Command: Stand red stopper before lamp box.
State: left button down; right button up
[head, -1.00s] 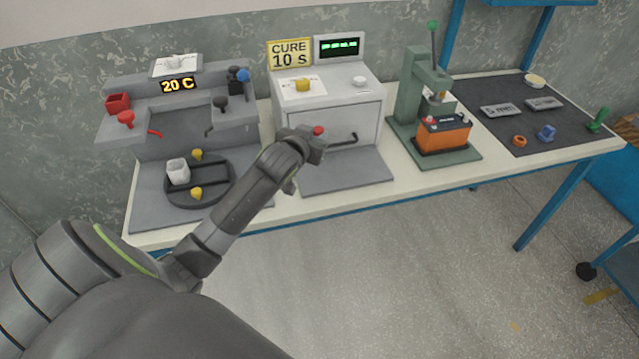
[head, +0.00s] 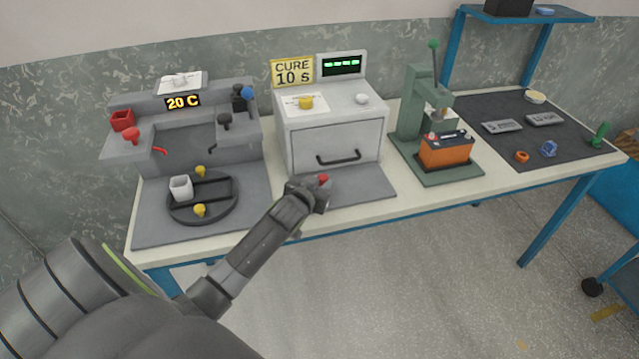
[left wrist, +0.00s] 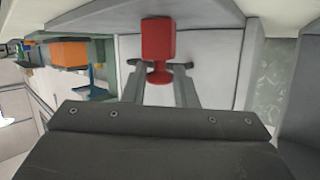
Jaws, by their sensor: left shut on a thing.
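The red stopper (head: 323,179) is held in my left gripper (head: 317,190). In the left wrist view the stopper (left wrist: 158,40) sits between the two fingers (left wrist: 160,68), with its wider red block away from the palm. The lamp box (head: 334,128) is the pale box under the yellow "CURE 10 S" sign. Its front door with the dark handle is shut. My left gripper is in front of this door, over the grey mat (head: 365,187). I cannot tell whether the stopper touches the mat. My right gripper is not in view.
A grey rig with a "20 C" display (head: 183,102) and a round dark turntable (head: 226,200) stand left. Right is a green press (head: 411,105) with an orange battery (head: 446,152). A dark mat (head: 490,104) lies further right. The grey mat's right part is clear.

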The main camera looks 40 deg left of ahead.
pick_arm(q)
jog(key=shift+f, duration=0.1)
jog(key=c, duration=1.2)
grip_release()
jog(key=shift+o, duration=0.2)
jog(key=shift+s, duration=0.1)
jog(key=v, duration=1.2)
jog(key=shift+r, duration=0.25)
